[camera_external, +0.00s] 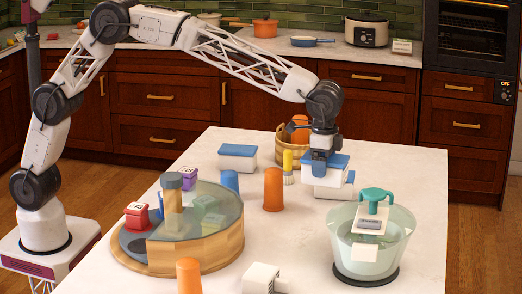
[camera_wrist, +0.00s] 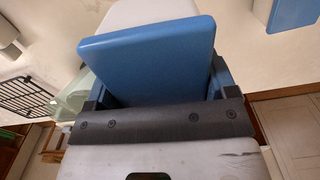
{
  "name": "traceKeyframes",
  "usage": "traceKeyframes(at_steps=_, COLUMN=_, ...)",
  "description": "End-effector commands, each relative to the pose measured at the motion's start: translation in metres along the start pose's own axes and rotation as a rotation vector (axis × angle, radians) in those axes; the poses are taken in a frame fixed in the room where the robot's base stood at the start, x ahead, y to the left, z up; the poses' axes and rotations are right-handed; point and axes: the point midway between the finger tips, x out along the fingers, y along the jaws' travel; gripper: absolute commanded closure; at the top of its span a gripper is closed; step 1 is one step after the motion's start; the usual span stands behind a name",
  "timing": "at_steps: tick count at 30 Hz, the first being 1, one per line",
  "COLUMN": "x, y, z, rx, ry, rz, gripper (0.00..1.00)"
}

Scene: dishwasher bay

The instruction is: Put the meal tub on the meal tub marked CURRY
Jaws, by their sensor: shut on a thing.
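My gripper (camera_external: 321,164) is shut on a white meal tub (camera_external: 322,178) with a blue lid, over the right part of the table. In the wrist view the blue lid (camera_wrist: 148,58) of the held tub fills the middle, between the fingers (camera_wrist: 157,92). A second blue-lidded tub (camera_external: 343,193) is just below and behind the held one, partly hidden by it; I cannot tell whether they touch. A third blue-lidded tub (camera_external: 238,162) stands at the table's back left. No CURRY marking can be read on any tub.
A clear bowl (camera_external: 398,240) with a green-handled item stands front right. A round wooden container (camera_external: 215,245) takes the front left.

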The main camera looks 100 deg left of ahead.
Motion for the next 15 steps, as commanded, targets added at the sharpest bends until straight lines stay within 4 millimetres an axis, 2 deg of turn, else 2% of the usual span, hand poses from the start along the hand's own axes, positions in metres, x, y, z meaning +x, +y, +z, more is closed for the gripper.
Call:
traceKeyframes(at_steps=3, x=-0.02, y=0.0, z=0.0, rx=0.0, ry=0.002, rz=0.0, gripper=0.65)
traceKeyframes(at_steps=9, x=-0.047, y=-0.001, z=0.001, rx=-0.001, ry=0.0, rz=0.0, gripper=0.65)
traceKeyframes(at_steps=15, x=-0.051, y=-0.019, z=0.02, rx=-0.006, ry=0.0, rz=0.0, gripper=0.65)
